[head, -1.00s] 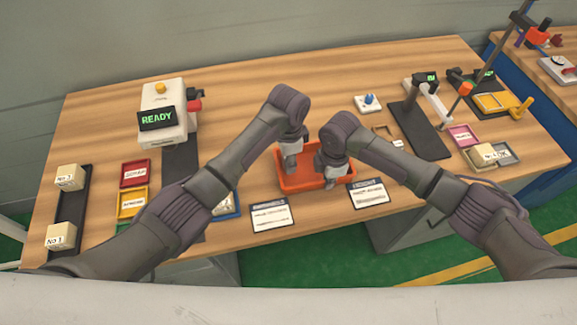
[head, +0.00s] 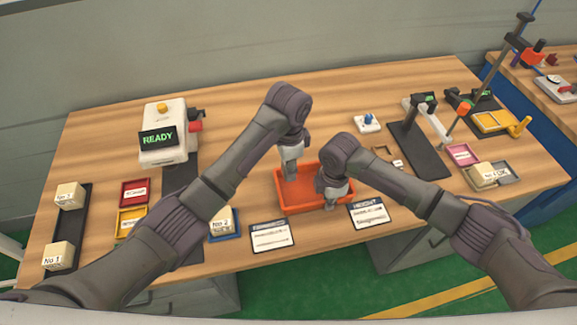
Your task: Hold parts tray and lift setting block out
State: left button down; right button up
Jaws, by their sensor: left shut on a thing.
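The orange parts tray (head: 303,211) lies near the front middle of the table in the head view. My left gripper (head: 290,176) is at the tray's left part, shut on the tray as far as I can see; its fingertips are small and partly hidden. My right gripper (head: 328,204) points down at the tray's front right part. Its fingers are too small and covered to show whether they are open. No setting block can be made out in the tray; my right gripper and arm hide part of the inside.
A READY device (head: 163,137) and beige numbered blocks (head: 69,195) stand to the left. A dark stand (head: 420,150) and a small tray with a block (head: 490,173) are to the right. Table behind the tray is clear.

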jog(key=o, duration=0.4)
jog(key=shift+c, duration=0.2)
notch_tip(320, 180, up, 12)
